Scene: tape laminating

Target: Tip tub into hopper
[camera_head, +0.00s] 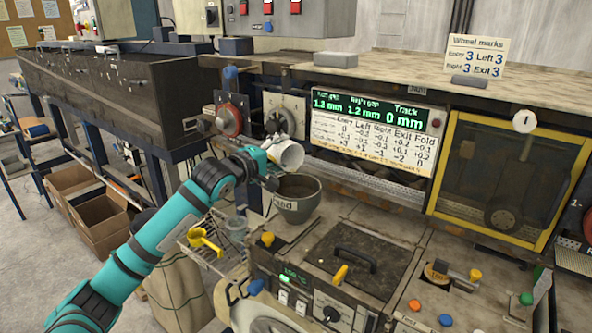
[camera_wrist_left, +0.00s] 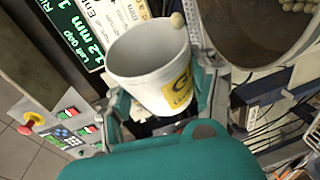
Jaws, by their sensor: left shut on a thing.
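My left gripper (camera_head: 266,160) is shut on a white tub (camera_head: 288,154) with a yellow label. In the head view the tub is tilted on its side, beside and above the grey-green hopper bowl (camera_head: 299,207). In the left wrist view the tub (camera_wrist_left: 135,62) stands between the gripper's fingers (camera_wrist_left: 165,95), its pale inside partly visible. One round beige pellet (camera_wrist_left: 177,20) shows at its rim. The hopper (camera_wrist_left: 225,45) is at the upper right there, with several beige pellets (camera_wrist_left: 297,5) at its far side. My right gripper is not in view.
A control panel with a green display (camera_head: 372,112) stands behind and right of the hopper. Dials (camera_head: 232,118) are behind the tub. A yellow scoop (camera_head: 204,240) lies on a wire rack at the left. A dark hatch with a handle (camera_head: 355,258) is in front.

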